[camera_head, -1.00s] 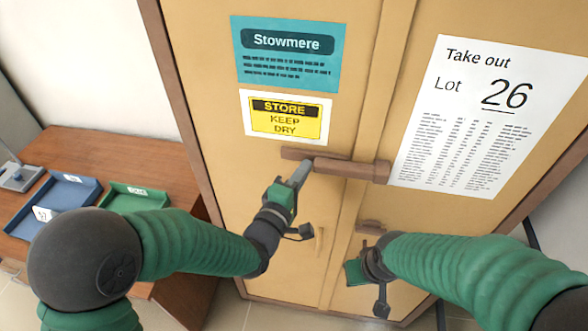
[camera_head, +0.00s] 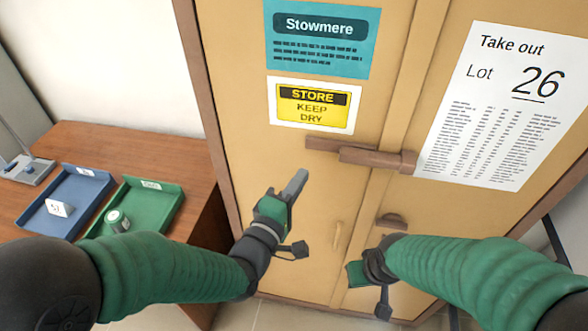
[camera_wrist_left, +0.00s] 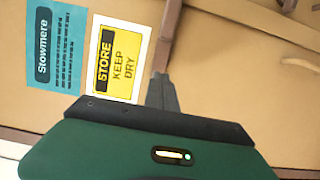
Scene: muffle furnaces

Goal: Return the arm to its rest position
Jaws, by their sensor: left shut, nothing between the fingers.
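My left gripper (camera_head: 295,184) is shut and empty in front of the tan cabinet's left door, below and apart from the brown latch bar (camera_head: 375,158). In the left wrist view its shut fingers (camera_wrist_left: 161,92) point toward the cabinet front, beside the yellow "STORE KEEP DRY" sign (camera_wrist_left: 117,62). My right arm reaches in from the right in the head view. Its end is low before the right door, and its fingers cannot be made out.
The tan cabinet (camera_head: 235,60) fills the middle, with a "Take out Lot 26" sheet (camera_head: 505,105) on its right door. On the left, a wooden table (camera_head: 110,145) bears a blue tray (camera_head: 88,190) and a green tray (camera_head: 165,205) holding a small round item (camera_head: 117,218).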

